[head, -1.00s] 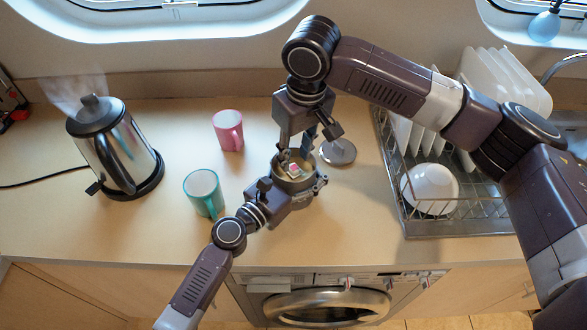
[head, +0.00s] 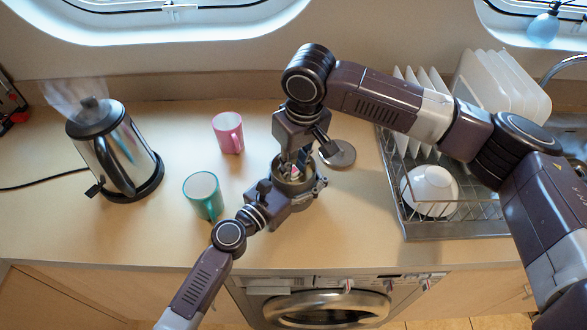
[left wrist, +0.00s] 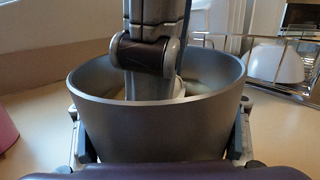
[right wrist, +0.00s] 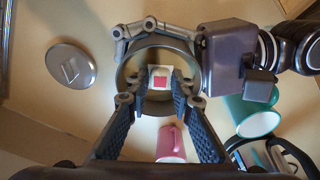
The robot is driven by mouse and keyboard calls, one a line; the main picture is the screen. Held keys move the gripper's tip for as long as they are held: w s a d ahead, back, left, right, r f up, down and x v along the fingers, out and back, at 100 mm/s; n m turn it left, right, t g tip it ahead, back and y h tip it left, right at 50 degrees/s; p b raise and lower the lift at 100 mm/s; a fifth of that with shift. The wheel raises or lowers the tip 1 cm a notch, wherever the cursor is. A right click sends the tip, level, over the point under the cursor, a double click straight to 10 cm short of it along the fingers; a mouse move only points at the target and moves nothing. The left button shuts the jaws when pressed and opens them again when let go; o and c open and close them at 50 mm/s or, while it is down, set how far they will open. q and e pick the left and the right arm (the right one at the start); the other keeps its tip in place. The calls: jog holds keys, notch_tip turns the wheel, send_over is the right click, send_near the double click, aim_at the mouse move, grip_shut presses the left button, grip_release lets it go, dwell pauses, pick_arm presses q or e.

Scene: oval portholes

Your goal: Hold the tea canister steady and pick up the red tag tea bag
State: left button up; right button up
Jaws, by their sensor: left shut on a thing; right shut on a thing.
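The grey metal tea canister (head: 293,201) stands open on the counter, and its wall fills the middle of the left wrist view (left wrist: 155,125). My left gripper (left wrist: 162,140) is shut around it, one finger on each side. The red tag tea bag (right wrist: 159,77), a pale packet with a red patch, is inside the canister's mouth in the right wrist view. My right gripper (right wrist: 161,84) reaches down into the canister, its fingertips shut on the tea bag from both sides. The fingers partly hide the canister's inside.
The round lid (head: 338,154) lies beside the canister. A pink mug (head: 228,133) and a teal mug (head: 203,195) stand to the left. A steaming kettle (head: 115,150) is farther left. A dish rack (head: 440,226) with plates and a white bowl is at the right.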

aim_at(294, 170)
pick_arm(q)
jog(key=o, duration=2)
pick_arm(e)
notch_tip(294, 170, up, 10)
pick_arm(q)
jog(key=v, duration=1.2)
